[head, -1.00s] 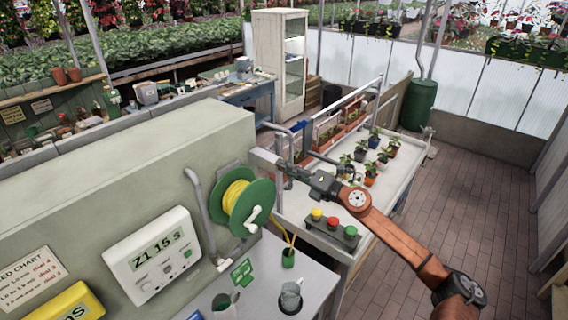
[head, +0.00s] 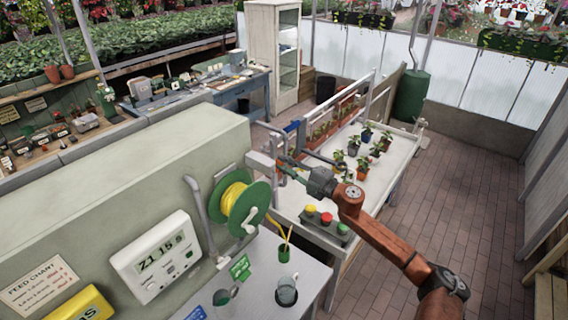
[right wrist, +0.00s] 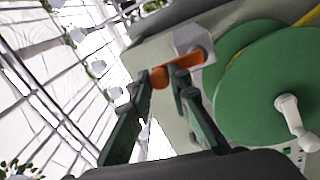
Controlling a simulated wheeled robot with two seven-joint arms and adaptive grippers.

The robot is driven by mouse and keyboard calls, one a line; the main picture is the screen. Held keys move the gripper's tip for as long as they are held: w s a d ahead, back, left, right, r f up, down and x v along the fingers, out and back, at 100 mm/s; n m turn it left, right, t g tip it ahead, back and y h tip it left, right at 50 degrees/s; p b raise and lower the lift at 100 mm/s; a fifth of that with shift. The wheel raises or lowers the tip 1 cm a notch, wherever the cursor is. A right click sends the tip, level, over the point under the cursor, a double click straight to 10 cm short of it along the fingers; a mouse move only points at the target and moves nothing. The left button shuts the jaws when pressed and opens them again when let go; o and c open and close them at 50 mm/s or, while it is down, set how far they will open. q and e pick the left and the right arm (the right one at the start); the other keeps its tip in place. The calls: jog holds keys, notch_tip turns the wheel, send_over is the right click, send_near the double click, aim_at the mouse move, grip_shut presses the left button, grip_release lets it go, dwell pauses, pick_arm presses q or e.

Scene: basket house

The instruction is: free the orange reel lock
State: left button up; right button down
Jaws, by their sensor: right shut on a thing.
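The orange reel lock (right wrist: 187,70) is a short orange lever with a rounded end, on a pale plate beside the reel in the right wrist view. My right gripper (right wrist: 163,80) is shut on the lever, with one finger on each side of it. In the head view the right gripper (head: 284,165) is at the wall's right end, just right of the reel; the lock is too small to make out well there. The green reel (head: 245,207) carries yellow hose and has a white crank (right wrist: 297,122). My left gripper is not in view.
A white control box (head: 155,255) is on the wall left of the reel. Below are a grey worktop (head: 262,262) with a glass jug (head: 287,291). A bench (head: 395,165) with potted plants and a button box (head: 326,221) stands to the right.

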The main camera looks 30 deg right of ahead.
jog(key=shift+d, duration=0.15)
jog(key=c, duration=1.8)
grip_release()
jog(key=v, duration=1.2)
